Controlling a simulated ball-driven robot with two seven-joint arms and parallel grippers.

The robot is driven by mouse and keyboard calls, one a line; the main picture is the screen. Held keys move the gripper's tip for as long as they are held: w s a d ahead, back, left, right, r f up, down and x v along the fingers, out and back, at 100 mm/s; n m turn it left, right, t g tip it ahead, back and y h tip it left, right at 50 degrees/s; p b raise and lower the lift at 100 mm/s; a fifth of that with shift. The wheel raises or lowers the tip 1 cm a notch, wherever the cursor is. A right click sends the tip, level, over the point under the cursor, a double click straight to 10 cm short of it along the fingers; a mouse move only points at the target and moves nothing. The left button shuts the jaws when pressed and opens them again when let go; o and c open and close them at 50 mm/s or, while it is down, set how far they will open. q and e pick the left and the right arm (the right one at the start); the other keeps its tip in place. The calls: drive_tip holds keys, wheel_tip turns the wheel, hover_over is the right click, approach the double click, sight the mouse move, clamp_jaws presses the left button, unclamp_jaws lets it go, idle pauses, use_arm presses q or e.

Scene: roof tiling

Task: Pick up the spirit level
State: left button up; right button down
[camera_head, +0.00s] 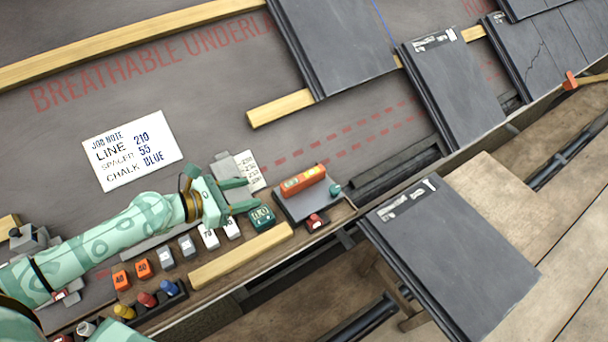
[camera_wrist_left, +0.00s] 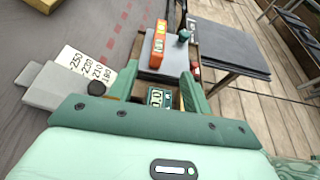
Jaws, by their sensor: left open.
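The spirit level is a short orange-red bar (camera_head: 303,181) with a small yellowish window. It lies on a grey plate (camera_head: 300,205) near the roof edge, right of my left gripper. It also shows in the left wrist view (camera_wrist_left: 159,43), ahead of the fingers. My left gripper (camera_head: 246,194) is open, its fingers apart and pointing toward the level without touching it. In the left wrist view nothing is held between the fingertips (camera_wrist_left: 158,80). A green box with a display (camera_head: 262,217) sits just below the fingers. My right gripper is out of view.
A teal knob-like piece (camera_head: 335,190) stands beside the level, and a small red item (camera_head: 315,222) at the plate's front. A number card (camera_head: 248,172) lies behind the gripper. A wooden batten (camera_head: 240,256) and several numbered blocks are in front. Slate tiles (camera_head: 450,250) lie right.

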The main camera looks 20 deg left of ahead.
sight(299, 183)
use_arm(q)
drive_tip(key=shift+w+d+f, duration=0.1)
drive_tip(key=shift+w+f, duration=0.2)
drive_tip(key=shift+f, duration=0.3)
drive_tip(key=b+x, duration=0.2)
drive_tip(key=x, duration=0.8)
drive_tip(key=shift+w+d, duration=0.15)
drive_tip(key=b+x, duration=0.1)
drive_tip(key=x, duration=0.1)
drive_tip(key=b+x, duration=0.1)
drive_tip(key=x, duration=0.1)
drive_tip(key=shift+w+d+f, duration=0.15)
drive_tip(key=shift+f, duration=0.4)
drive_tip(key=shift+w+d, duration=0.15)
drive_tip(key=shift+w, duration=0.05)
drive_tip(key=shift+r, duration=0.1)
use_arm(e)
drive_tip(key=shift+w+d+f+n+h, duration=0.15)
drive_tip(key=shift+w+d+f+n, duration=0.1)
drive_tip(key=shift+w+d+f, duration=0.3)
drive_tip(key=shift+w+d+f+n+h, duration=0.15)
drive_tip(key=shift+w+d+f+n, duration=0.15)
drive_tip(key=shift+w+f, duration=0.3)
use_arm(q)
clamp_jaws()
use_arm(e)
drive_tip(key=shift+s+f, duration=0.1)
